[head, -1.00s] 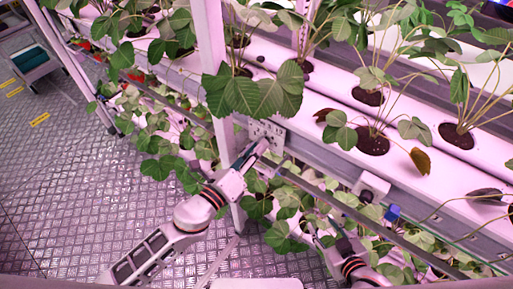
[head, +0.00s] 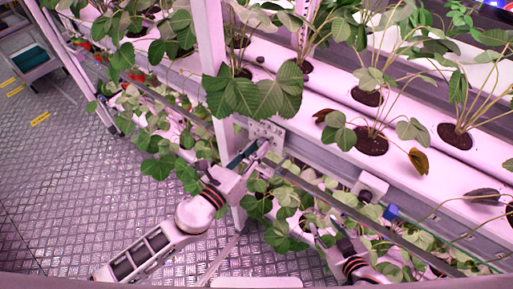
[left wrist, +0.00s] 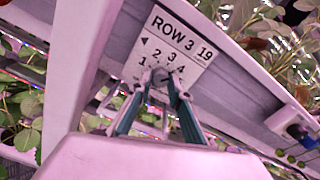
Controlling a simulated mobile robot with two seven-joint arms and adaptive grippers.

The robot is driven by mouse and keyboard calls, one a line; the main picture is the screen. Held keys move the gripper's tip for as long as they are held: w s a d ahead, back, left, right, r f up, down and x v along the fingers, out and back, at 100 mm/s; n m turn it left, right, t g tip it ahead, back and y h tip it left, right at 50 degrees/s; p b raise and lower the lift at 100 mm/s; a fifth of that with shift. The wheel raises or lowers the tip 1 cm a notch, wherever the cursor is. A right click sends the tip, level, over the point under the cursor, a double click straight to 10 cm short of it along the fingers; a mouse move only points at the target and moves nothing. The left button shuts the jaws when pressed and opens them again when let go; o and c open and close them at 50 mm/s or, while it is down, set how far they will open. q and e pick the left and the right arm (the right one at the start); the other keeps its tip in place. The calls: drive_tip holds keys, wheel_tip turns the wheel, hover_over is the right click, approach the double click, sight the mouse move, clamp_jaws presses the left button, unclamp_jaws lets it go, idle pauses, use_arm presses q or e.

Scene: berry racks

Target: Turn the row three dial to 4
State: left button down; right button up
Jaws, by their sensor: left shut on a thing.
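The row three dial (left wrist: 161,76) is a small knob on a white plate (left wrist: 180,36) marked "ROW 3" in the left wrist view. The numbers 1 to 4 are printed around it. My left gripper (left wrist: 161,84) is shut on the dial, its two teal-lined fingers on either side. The fingertips cover much of the knob, so I cannot tell which number it points to. In the head view my left gripper (head: 256,150) meets the plate (head: 267,132) beside the rack post. My right gripper (head: 335,240) is low among leaves, its fingers unclear.
White growing channels (head: 310,105) with leafy plants run along the rack. A rail (head: 345,208) and hanging leaves lie right of my left gripper. A blue clip (head: 391,212) sits on the rack edge.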

use_arm(q)
drive_tip(key=c, duration=1.8)
unclamp_jaws()
drive_tip(key=shift+c, duration=0.2)
drive_tip(key=shift+s, duration=0.1)
drive_tip(key=v, duration=1.2)
